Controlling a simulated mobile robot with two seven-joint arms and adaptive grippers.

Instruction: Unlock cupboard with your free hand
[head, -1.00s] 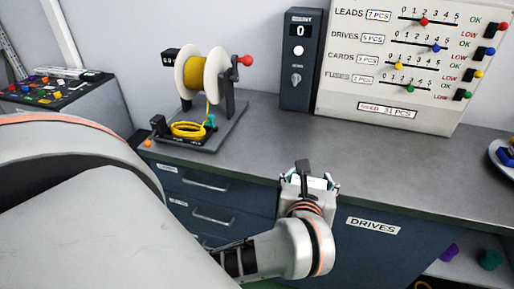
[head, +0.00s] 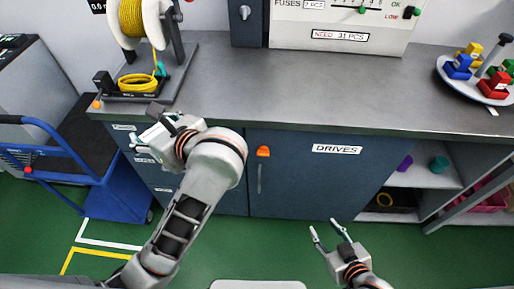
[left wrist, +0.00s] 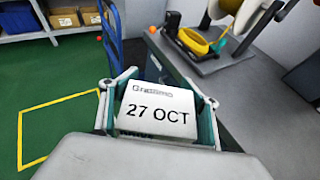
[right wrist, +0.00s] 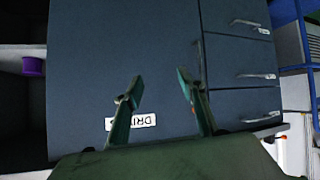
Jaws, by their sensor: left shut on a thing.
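The blue-grey cupboard (head: 300,185) has a DRIVES label (head: 337,149), a vertical handle (head: 259,178) and an orange latch (head: 263,152) at its upper left. Its door is closed. My right gripper (head: 326,230) is open and empty, low in front of the cupboard. My left gripper (head: 152,133) is shut on a white block marked 27 OCT (left wrist: 158,112), held near the worktop's front edge, left of the cupboard.
The grey worktop (head: 300,90) runs above the cupboard. A yellow cable spool (head: 126,20) stands at its left, a plate of coloured parts (head: 450,82) at its right. Drawers (right wrist: 240,60) adjoin the cupboard. A blue trolley (head: 60,165) stands left; open shelves (head: 425,178) are right.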

